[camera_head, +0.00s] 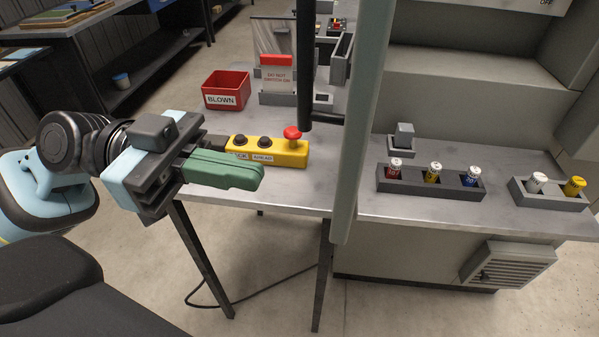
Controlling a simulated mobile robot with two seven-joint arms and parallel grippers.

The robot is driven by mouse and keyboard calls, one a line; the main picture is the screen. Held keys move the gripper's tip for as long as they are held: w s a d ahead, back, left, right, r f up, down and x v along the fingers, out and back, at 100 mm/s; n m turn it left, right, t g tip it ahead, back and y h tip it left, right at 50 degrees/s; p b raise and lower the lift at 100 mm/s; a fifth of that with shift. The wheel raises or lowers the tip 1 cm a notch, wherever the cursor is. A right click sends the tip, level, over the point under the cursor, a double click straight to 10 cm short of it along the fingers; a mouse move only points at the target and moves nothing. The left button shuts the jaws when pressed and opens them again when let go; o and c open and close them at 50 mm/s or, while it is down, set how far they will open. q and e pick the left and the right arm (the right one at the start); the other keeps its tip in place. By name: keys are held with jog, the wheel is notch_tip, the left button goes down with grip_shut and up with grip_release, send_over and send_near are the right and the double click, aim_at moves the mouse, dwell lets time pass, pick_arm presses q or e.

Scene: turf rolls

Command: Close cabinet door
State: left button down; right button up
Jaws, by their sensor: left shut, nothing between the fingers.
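The cabinet door (364,120) stands open and shows nearly edge-on as a tall grey-green panel. Its black upright bar handle (305,60) is on the panel's left side. The grey cabinet (460,85) is open to the right of the door. My left gripper (258,178) comes in from the left with its green fingers shut and empty. It is left of the door, apart from the door and handle, in front of a yellow button box. My right gripper is not in view.
The yellow box (290,158) with a red mushroom button sits on a grey table (285,195). Behind it are a red "BLOWN" bin (227,90) and a sign (276,75). Fuses stand in a dark holder (430,183) and a second holder (550,203) inside the cabinet.

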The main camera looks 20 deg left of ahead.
pick_arm(q)
jog(key=w+d+p, duration=0.1)
jog(key=d+p, duration=0.2)
jog(key=d, duration=0.3)
jog(key=shift+d, duration=0.4)
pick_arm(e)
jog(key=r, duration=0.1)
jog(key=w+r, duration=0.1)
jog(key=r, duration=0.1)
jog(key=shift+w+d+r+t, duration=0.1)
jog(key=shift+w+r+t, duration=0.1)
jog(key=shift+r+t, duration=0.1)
pick_arm(q)
jog(key=shift+w, duration=0.1)
jog(key=shift+w+d, duration=0.1)
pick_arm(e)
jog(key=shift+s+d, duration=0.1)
